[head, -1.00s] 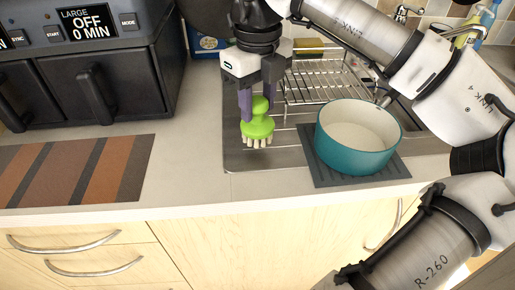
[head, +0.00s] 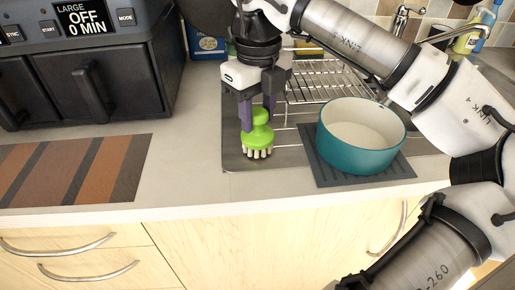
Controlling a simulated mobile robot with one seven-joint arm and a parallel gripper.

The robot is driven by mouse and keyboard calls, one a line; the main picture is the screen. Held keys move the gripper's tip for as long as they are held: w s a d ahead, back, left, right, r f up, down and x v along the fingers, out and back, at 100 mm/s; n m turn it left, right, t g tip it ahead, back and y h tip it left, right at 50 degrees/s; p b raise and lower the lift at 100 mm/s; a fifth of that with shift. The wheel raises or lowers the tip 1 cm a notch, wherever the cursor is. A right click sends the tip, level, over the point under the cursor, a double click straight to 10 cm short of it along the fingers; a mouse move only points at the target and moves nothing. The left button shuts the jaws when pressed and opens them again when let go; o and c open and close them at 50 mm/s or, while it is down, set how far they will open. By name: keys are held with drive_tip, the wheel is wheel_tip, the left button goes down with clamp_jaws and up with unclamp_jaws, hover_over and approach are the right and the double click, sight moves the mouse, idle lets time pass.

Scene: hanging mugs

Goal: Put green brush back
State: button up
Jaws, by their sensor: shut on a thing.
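The green brush (head: 257,137) has a knob top and pale bristles pointing down. My gripper (head: 258,112) is shut on its knob, with a purple finger on each side. The brush is upright over the front left part of the metal drainboard (head: 236,140). Its bristles are at or just above that surface; I cannot tell whether they touch.
A teal pot (head: 358,145) stands on a dark grey mat (head: 324,172) to the right. A wire rack (head: 325,82) is behind. A black air fryer (head: 100,75) and a striped mat (head: 75,170) are on the left. Bare counter (head: 185,150) lies between.

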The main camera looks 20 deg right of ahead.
drive_tip(key=shift+f, duration=0.3)
idle(0.4)
drive_tip(key=o, duration=1.4)
drive_tip(key=shift+o, duration=0.2)
drive_tip(key=shift+r, duration=0.15)
wheel_tip(320, 180, up, 14)
drive_tip(key=p, duration=0.9)
drive_tip(key=shift+f+p, duration=0.2)
drive_tip(key=shift+p, duration=0.2)
